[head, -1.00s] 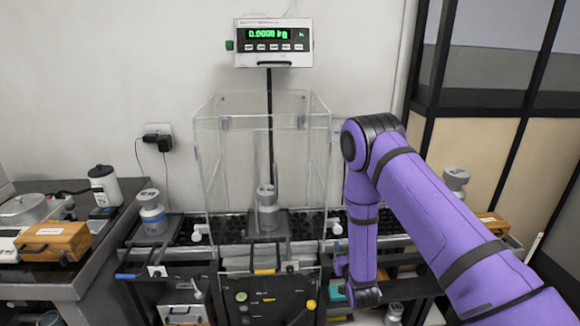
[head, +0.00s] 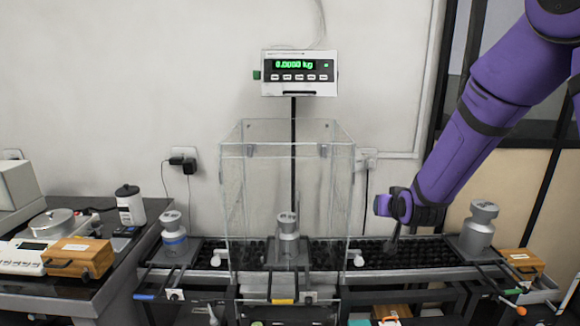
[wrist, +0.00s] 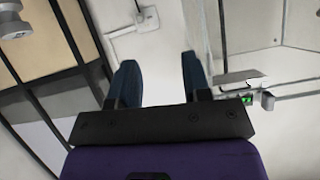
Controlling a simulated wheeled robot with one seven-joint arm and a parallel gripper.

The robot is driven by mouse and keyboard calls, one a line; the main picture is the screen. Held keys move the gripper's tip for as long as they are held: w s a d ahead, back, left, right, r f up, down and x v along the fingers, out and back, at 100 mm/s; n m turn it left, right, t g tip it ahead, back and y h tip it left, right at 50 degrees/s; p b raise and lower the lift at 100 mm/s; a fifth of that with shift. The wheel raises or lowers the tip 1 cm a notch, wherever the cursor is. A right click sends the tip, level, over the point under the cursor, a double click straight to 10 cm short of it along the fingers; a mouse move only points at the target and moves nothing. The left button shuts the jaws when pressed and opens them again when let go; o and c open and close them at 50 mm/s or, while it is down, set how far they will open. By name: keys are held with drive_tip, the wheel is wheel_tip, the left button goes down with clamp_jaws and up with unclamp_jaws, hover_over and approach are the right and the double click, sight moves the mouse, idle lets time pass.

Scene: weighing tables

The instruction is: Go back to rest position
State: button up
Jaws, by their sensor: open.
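My gripper (head: 388,224) is to the right of the clear weighing enclosure (head: 237,200) in the head view, in front of the wall and over the dark roller track. In the wrist view its two dark blue fingers (wrist: 160,82) are spread apart with nothing between them. My purple arm comes down to it from the upper right. A grey weight (head: 287,228) stands upright inside the enclosure. The green display (head: 295,65) appears to read 0.0000 kg.
A weight with a blue band (head: 174,240) stands left of the enclosure, and another weight (head: 480,225) stands to the right, near my arm. A wooden box (head: 80,257) sits on the left table. A second box (head: 522,264) is at the far right.

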drive_tip(key=s+d+r+g, duration=0.2)
drive_tip(key=s+r+g, duration=0.2)
drive_tip(key=s+r, duration=1.15)
drive_tip(key=s+d+g, duration=0.1)
drive_tip(key=s, duration=1)
drive_tip(key=s+d+r+n+g, duration=0.1)
drive_tip(key=s+g, duration=0.1)
drive_tip(key=s, duration=0.9)
drive_tip(key=shift+s+d+r, duration=0.2)
drive_tip(key=shift+d+r, duration=0.05)
drive_tip(key=shift+r, duration=0.05)
